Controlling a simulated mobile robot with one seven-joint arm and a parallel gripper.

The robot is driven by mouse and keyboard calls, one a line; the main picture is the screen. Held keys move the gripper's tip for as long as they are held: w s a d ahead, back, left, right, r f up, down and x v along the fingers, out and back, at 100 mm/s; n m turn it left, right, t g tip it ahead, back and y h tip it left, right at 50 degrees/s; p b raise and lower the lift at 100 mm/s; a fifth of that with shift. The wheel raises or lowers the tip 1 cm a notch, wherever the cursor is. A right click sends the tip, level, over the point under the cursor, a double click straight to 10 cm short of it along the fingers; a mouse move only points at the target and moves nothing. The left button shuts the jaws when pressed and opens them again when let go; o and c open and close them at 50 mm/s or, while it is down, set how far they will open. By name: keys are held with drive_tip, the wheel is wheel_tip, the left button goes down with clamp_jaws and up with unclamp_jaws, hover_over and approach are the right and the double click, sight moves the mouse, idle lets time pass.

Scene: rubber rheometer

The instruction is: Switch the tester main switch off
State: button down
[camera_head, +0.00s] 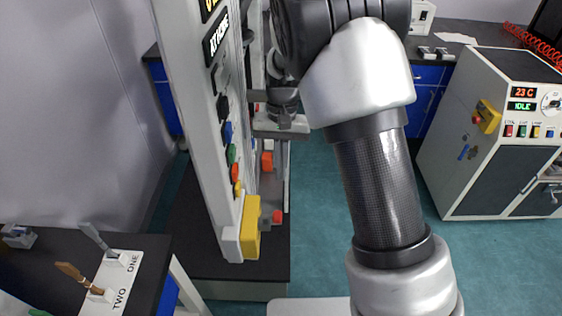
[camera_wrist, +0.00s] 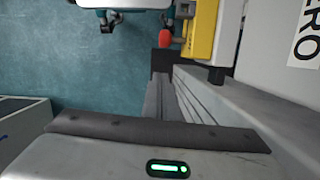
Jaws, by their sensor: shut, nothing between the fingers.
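The tester panel (camera_head: 198,130) is a tall light-grey panel left of centre, with dark displays and a row of coloured buttons. A yellow switch housing (camera_head: 249,228) sits at its lower end, with a red knob (camera_head: 277,215) beside it. In the wrist view, the yellow housing (camera_wrist: 203,28) and red knob (camera_wrist: 165,38) are at the top, right of centre. My gripper (camera_head: 282,122) is behind the panel's right edge, partly hidden. In the wrist view my gripper (camera_wrist: 160,62) is shut and empty, its dark tip appearing just below the red knob. Contact cannot be told.
A grey cabinet (camera_head: 495,178) with its own display and yellow switch plate (camera_head: 489,115) stands at the right. A dark bench (camera_head: 35,265) at lower left bears a white board with labels ONE and TWO (camera_head: 108,284). Green floor (camera_head: 500,262) is clear at lower right.

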sight(271, 217)
drive_tip(key=s+f+b, duration=0.1)
drive_tip(key=s+f, duration=0.3)
drive_tip(key=f, duration=0.2)
drive_tip(key=shift+s+a, duration=0.15)
drive_tip(key=shift+a, duration=0.1)
drive_tip(key=shift+f, duration=0.1)
